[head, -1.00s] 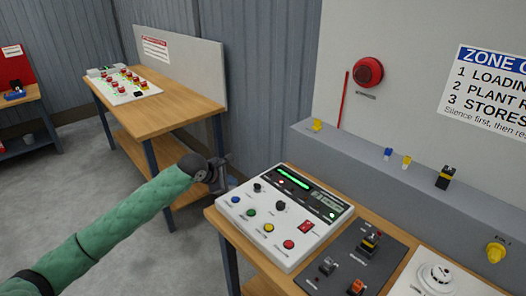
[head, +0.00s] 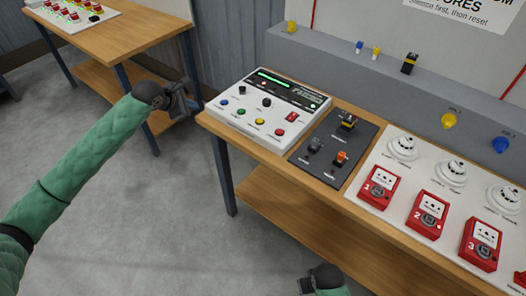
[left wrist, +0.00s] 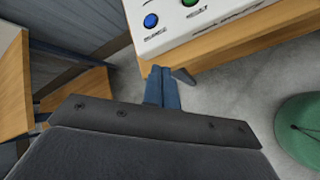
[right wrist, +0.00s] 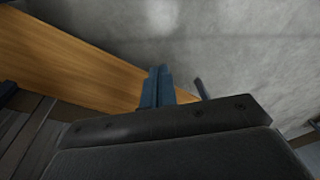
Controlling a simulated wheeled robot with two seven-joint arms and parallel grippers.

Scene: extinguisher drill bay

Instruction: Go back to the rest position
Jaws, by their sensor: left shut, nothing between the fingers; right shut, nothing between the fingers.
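My left gripper (head: 188,104) is beside the left end of the near bench, left of the white control panel (head: 268,104) and apart from it. In the left wrist view its fingers (left wrist: 161,88) are together with nothing between them. My right gripper (head: 306,286) shows at the bottom edge of the head view, in front of the bench and over the floor. In the right wrist view its fingers (right wrist: 157,86) are together and empty, with wood surface to their left.
The near bench (head: 270,195) carries a dark switch plate (head: 322,165), a white board (head: 362,200) with smoke detectors and red call points. Another bench (head: 125,42) stands at the back left. Grey floor (head: 150,230) is clear between and in front of them.

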